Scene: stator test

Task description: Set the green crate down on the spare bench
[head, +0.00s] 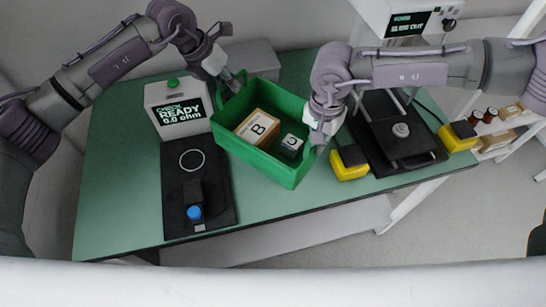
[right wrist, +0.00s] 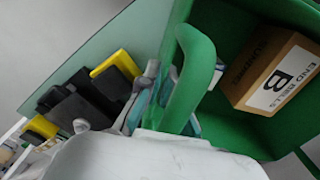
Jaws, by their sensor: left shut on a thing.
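The green crate (head: 262,167) is at the middle of the green-topped bench (head: 110,215), between two test stations. I cannot tell whether it rests on the top or hangs just above it. It holds a brown box marked B (head: 257,128) and a small grey box (head: 291,146). My left gripper (head: 236,84) is shut on the crate's far left end handle. My right gripper (head: 322,132) is at the opposite handle, which also shows in the right wrist view (right wrist: 192,75). Its fingers flank that handle; whether they grip it is unclear. Which bench is the spare one is unclear.
A tester reading READY (head: 180,110) and a black fixture (head: 197,190) stand left of the crate. A black fixture (head: 395,140) and yellow-and-black blocks (head: 349,165) stand close on the right. A white shelf (head: 495,150) with small goods is at far right.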

